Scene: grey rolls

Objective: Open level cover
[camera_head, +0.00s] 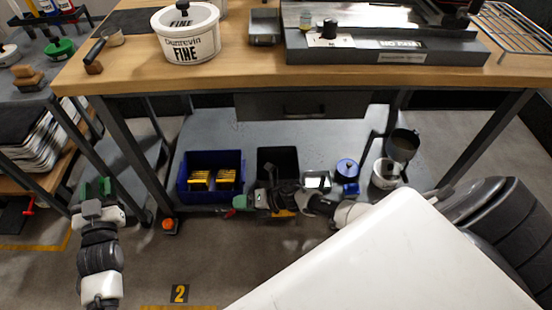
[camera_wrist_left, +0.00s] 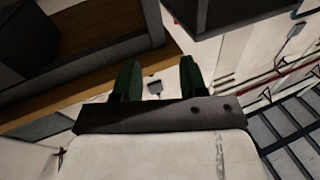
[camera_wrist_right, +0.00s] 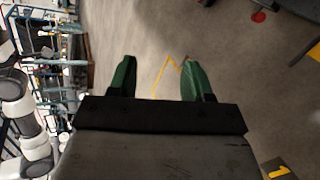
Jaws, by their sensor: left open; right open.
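No part is clearly marked as the level cover, so I cannot tell which one it is. A grey flat device (camera_head: 388,45) with labels on its front edge sits on the wooden workbench, its top cut off by the picture edge. My right gripper (camera_head: 243,203) is low in front of the bench's lower shelf, open and empty in the right wrist view (camera_wrist_right: 154,80).
The workbench (camera_head: 262,72) has a drawer (camera_head: 304,106) beneath its top. Its lower shelf holds a blue bin (camera_head: 210,157), a black bin (camera_head: 277,160) and pots (camera_head: 402,147). A wire rack (camera_head: 512,32) lies at the right. Open floor (camera_head: 205,260) lies in front.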

